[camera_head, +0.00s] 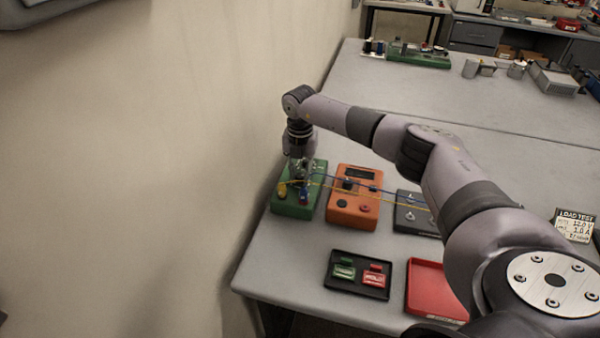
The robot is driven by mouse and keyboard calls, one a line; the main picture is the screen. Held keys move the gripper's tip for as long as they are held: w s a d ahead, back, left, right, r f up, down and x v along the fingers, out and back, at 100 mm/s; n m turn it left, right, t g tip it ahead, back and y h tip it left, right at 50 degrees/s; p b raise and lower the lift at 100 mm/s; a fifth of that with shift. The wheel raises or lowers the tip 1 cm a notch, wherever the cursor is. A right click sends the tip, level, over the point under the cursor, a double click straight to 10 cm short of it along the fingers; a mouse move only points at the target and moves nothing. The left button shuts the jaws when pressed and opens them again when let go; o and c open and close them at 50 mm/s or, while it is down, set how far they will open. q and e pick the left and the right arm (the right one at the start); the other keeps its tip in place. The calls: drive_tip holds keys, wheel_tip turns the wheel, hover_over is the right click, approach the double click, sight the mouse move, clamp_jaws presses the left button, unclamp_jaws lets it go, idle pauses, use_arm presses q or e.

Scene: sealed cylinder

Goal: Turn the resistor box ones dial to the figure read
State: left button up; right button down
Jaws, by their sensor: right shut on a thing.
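A green box (292,209) stands near the table's left edge, with yellow and blue plugs on its front part; I take it for the resistor box. My right gripper (301,166) points down onto the back part of its top. It is shut on a small part there, seemingly a dial, which the fingers mostly hide. I cannot read the dial's figure or tell which dial it is. A card (574,225) headed "LOAD TEST" stands at the right; its upper lines look like 12.0 V and 1.0 A, the lowest is unclear. My left gripper is out of view.
An orange meter (353,211) stands right of the green box, then a dark grey box (415,213) partly behind my arm. Blue and yellow leads run across them. A black tray (357,290) and a red tray (437,278) lie in front. A wall closes the left side.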

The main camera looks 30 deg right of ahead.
sight(300, 175)
drive_tip(key=shift+w+d+r, duration=0.1)
drive_tip(key=shift+w+r, duration=0.05)
drive_tip(key=c, duration=1.8)
unclamp_jaws()
drive_tip(key=o, duration=0.4)
drive_tip(key=shift+o, duration=0.2)
wheel_tip(300, 175, up, 12)
drive_tip(key=shift+f, duration=0.2)
